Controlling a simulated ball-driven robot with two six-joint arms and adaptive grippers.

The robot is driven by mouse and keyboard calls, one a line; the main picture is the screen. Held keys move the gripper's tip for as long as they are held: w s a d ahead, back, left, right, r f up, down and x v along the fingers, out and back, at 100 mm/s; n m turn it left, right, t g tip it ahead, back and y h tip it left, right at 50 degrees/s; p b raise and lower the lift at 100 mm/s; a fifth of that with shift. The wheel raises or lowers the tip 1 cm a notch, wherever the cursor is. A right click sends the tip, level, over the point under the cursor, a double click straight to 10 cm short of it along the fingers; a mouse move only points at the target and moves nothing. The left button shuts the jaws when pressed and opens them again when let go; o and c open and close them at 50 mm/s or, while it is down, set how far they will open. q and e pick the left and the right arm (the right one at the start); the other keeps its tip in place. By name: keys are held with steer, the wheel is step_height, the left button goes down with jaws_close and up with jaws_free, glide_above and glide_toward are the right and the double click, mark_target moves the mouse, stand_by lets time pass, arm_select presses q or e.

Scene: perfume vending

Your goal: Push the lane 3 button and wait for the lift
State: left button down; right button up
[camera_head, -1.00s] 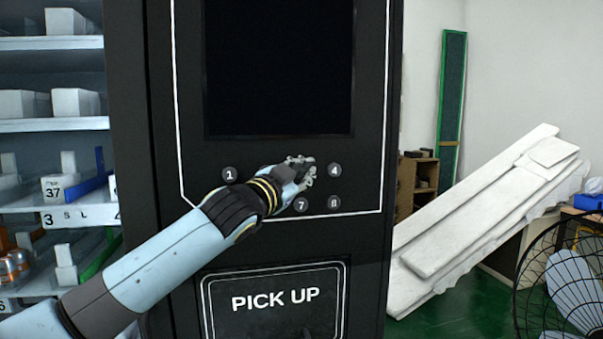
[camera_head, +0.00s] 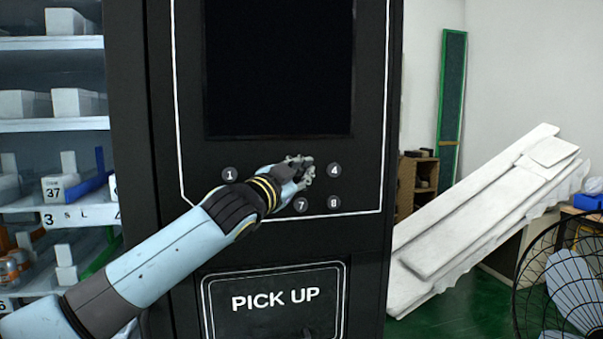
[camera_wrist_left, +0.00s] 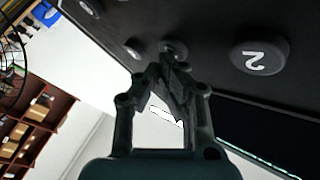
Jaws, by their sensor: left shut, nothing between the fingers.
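The black vending machine panel (camera_head: 365,120) carries round numbered buttons. Button 1 (camera_head: 229,174), button 4 (camera_head: 334,170), button 7 (camera_head: 301,204) and button 8 (camera_head: 334,202) show in the head view. My left gripper (camera_head: 307,170) is shut and empty, just left of button 4, covering the lane 3 button there. In the left wrist view, button 2 (camera_wrist_left: 262,55) is clear, and the shut fingertips (camera_wrist_left: 165,68) overlap the adjacent button (camera_wrist_left: 174,46), whose number is hidden. I cannot tell whether they touch it. No lift is visible. My right gripper is out of view.
A dark screen (camera_head: 278,70) is above the buttons and a PICK UP hatch (camera_head: 270,285) below. Stocked shelves (camera_head: 50,125) stand at left. A white slanted board (camera_head: 480,220) and a fan (camera_head: 560,285) are at right.

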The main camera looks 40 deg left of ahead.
arm_select(q)
steer(key=shift+s+d, duration=0.55)
steer(key=shift+d, duration=0.05)
steer(key=shift+d+f, duration=0.1)
steer(key=s+d, duration=0.1)
steer(key=s+d+p, duration=0.1)
steer(key=s+d, duration=0.1)
steer(key=shift+s+d, duration=0.1)
steer(key=shift+d, duration=0.2)
stand_by(0.9)
